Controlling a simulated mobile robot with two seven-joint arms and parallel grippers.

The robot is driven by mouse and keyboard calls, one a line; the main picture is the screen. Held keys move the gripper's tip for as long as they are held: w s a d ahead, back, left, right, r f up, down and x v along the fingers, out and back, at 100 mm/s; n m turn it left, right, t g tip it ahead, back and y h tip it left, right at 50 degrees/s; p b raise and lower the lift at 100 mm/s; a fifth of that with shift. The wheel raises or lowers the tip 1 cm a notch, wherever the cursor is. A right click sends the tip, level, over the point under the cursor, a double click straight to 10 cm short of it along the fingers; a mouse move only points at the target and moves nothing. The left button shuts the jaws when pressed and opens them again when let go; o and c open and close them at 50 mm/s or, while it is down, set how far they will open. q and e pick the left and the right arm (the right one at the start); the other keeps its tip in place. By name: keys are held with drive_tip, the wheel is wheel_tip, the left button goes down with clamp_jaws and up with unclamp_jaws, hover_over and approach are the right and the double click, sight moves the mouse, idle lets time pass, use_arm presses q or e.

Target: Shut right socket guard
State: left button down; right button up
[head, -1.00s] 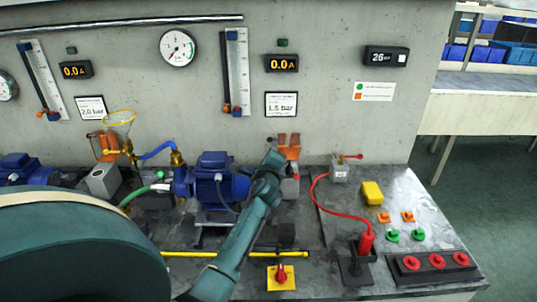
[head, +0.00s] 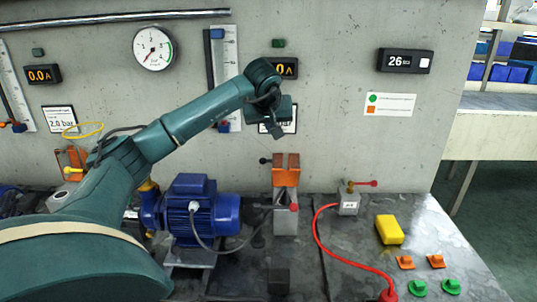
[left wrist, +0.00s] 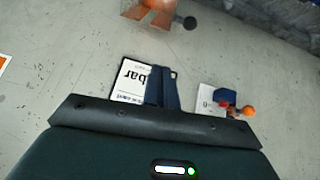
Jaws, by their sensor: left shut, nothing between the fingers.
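The right socket guard (head: 286,170) is an orange flap with a slot in it, standing up at the wall above a grey socket box (head: 286,216). A dark round knob sticks out at its left. In the left wrist view the orange guard (left wrist: 148,14) shows at the top edge, partly cut off. My left gripper (head: 277,131) is in front of the wall, above the guard and apart from it. Its dark blue fingers (left wrist: 163,88) are together and empty in the left wrist view. My right gripper is in neither view.
A blue motor pump (head: 202,210) stands left of the socket box. A grey box with a red lever (head: 349,203), a red cable (head: 322,240) and a yellow block (head: 389,229) are at the right. A second orange guard (head: 75,160) is at the left.

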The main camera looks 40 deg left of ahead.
use_arm(q)
drive_tip(key=shift+g+y, duration=0.3)
drive_tip(key=shift+y, duration=0.3)
drive_tip(key=x, duration=0.3)
drive_tip(key=s+a+x, duration=0.1)
drive_tip(key=x, duration=0.3)
drive_tip(key=a+x, duration=0.1)
drive_tip(key=x, duration=0.2)
drive_tip(key=shift+s+a, duration=0.1)
drive_tip(key=shift+s+d+f+p, duration=0.25)
drive_tip(key=shift+s+d+f, duration=0.05)
drive_tip(key=shift+s+d, duration=0.4)
drive_tip(key=shift+s+d+f+p, duration=0.25)
drive_tip(key=shift+s+d, duration=0.35)
drive_tip(key=shift+s, duration=0.15)
